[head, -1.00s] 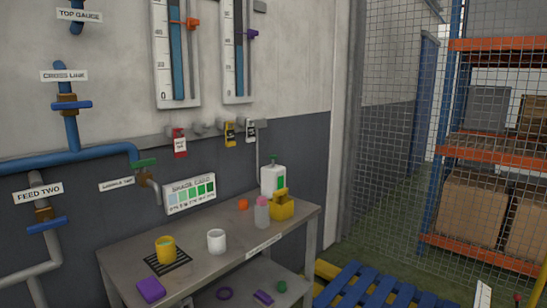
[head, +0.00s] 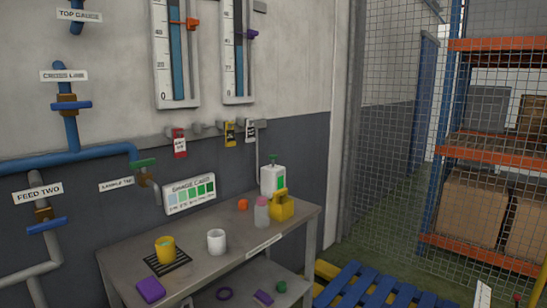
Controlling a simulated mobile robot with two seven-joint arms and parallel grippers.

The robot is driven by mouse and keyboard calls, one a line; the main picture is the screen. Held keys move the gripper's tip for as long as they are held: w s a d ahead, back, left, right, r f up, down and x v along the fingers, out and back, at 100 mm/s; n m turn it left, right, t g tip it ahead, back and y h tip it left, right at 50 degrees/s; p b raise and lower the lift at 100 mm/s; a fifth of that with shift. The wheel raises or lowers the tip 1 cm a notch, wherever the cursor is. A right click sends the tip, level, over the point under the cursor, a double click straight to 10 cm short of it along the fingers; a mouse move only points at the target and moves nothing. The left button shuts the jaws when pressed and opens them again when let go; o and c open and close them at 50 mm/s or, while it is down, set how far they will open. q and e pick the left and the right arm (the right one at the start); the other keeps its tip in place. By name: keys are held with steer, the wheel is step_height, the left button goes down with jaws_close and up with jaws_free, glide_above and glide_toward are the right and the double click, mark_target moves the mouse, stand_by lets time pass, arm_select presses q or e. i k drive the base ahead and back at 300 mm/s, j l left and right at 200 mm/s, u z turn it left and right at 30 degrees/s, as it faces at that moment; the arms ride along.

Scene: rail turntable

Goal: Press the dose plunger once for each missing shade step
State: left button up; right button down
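A white dose bottle (head: 272,180) with a green plunger (head: 273,159) on top and a green patch on its front stands at the back right of the bench. A shade card (head: 190,194) with several swatches, pale blue-white to dark green, leans at the back of the bench; its small labels are unreadable. A yellow cup (head: 165,249) with greenish contents sits on a dark striped grate at the left of the bench. Neither of my grippers is in view.
The bench (head: 205,268) also holds a white cup (head: 216,241), a pink-capped bottle (head: 261,212), a yellow container (head: 281,206), an orange piece (head: 243,204) and a purple block (head: 150,289). A blue pallet (head: 365,285) lies right of the bench. A sample tap (head: 144,175) is on the wall.

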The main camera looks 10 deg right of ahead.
mark_target(272, 156)
steer(key=i+l+u, duration=0.25)
steer(key=i+l, duration=0.2)
steer(key=l, duration=0.15)
steer(key=i+l+u, duration=0.25)
steer(key=l, duration=0.4)
steer(key=i+l+u, duration=0.1)
steer(key=i+l, duration=0.2)
steer(key=i+l+u, duration=0.15)
steer(key=l, duration=0.25)
steer(key=i+l+u, duration=0.1)
steer(key=l, duration=0.25)
steer(key=i+l+u, duration=0.1)
steer(key=l, duration=0.3)
